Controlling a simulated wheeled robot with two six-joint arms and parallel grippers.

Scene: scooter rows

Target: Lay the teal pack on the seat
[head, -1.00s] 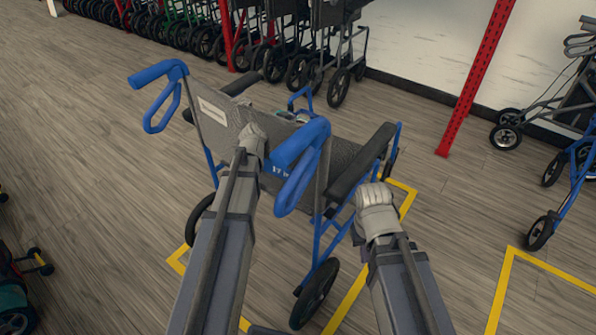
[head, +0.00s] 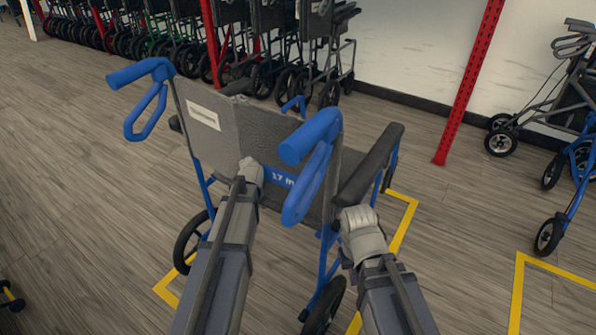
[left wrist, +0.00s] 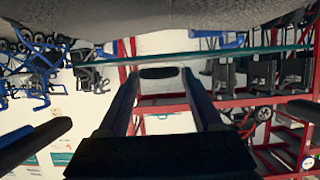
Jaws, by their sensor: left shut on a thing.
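A blue-framed wheelchair (head: 207,188) stands with the back of its grey backrest (head: 220,140) toward me. The backrest hides most of its seat. My left gripper (head: 250,172) overlaps the lower backrest in the head view; its fingertips are hidden there. In the left wrist view its dark fingers (left wrist: 160,85) stand apart, with grey fabric (left wrist: 150,18) close above. A thin teal strip (left wrist: 250,49) crosses beyond them and may be the teal pack's edge; no more of a pack shows. My right gripper (head: 358,220) is beside the right armrest (head: 368,165); its fingertips are unclear.
Yellow floor lines (head: 403,228) surround the wheelchair. A red post (head: 468,85) stands behind on the right, and a blue walker (head: 572,190) is at the right edge. Parked wheelchairs (head: 300,50) line the back.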

